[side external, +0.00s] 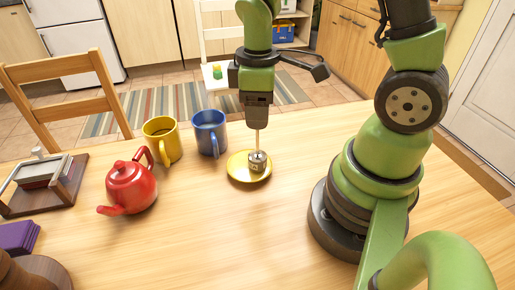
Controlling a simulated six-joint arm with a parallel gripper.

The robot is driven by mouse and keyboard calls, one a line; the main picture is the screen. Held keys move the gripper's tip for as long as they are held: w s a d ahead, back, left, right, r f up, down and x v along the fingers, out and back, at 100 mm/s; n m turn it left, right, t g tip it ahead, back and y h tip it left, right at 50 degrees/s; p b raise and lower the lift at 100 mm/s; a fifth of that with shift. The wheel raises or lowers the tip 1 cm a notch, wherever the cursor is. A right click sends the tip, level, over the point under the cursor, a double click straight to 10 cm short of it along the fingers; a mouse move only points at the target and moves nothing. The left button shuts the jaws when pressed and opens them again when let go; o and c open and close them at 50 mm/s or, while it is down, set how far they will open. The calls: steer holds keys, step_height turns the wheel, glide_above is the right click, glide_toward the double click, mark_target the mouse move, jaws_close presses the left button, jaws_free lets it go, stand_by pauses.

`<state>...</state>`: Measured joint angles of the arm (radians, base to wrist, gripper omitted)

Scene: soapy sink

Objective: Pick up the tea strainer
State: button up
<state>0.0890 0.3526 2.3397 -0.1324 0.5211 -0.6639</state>
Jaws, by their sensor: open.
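A small grey metallic piece (257,162), which looks like the tea strainer, sits on a yellow saucer (238,175) on the wooden table. A thin, pale upright stem rises from it to the underside of my gripper (257,103). My gripper points down directly above the saucer and is open. The fingers are small and dark here, so I cannot tell whether they touch the stem or stand around it.
A blue mug (209,133) and a yellow mug (162,140) stand left of the saucer, with a red teapot (131,187) further left. A brown wooden stand (45,185) and a purple block (18,237) lie at far left.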

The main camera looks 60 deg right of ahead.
step_height(320, 180, down, 2)
jaws_close()
stand_by(0.3)
steer(key=shift+r, duration=0.15)
